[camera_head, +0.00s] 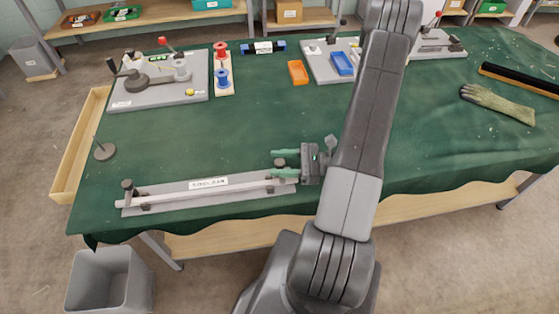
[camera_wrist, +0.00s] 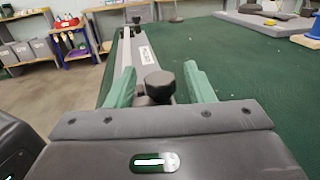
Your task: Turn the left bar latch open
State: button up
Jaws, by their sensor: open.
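A long white bar (camera_head: 225,188) lies along a grey base plate (camera_head: 165,208) near the table's front edge. The left bar latch (camera_head: 128,187) is a dark knob at the bar's left end. In the wrist view it shows small at the far end (camera_wrist: 136,21). A second dark latch (camera_head: 280,164) is at the right end. Its knob (camera_wrist: 160,84) is close up in the wrist view. My gripper (camera_head: 284,163) is open, its green fingers on either side of this right knob. I cannot tell whether they touch it. The left latch is far from my gripper.
A thin rod on a round base (camera_head: 104,151) stands behind the left latch. A grey board with a crank (camera_head: 160,90), spools (camera_head: 222,75) and an orange tray (camera_head: 298,72) are farther back. The green tabletop (camera_head: 200,135) between is clear. A grey bin (camera_head: 108,280) stands on the floor.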

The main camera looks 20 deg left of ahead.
jog(key=shift+s+a, duration=0.1)
jog(key=shift+a, duration=0.1)
jog(key=c, duration=0.9)
jog(key=shift+c, duration=0.2)
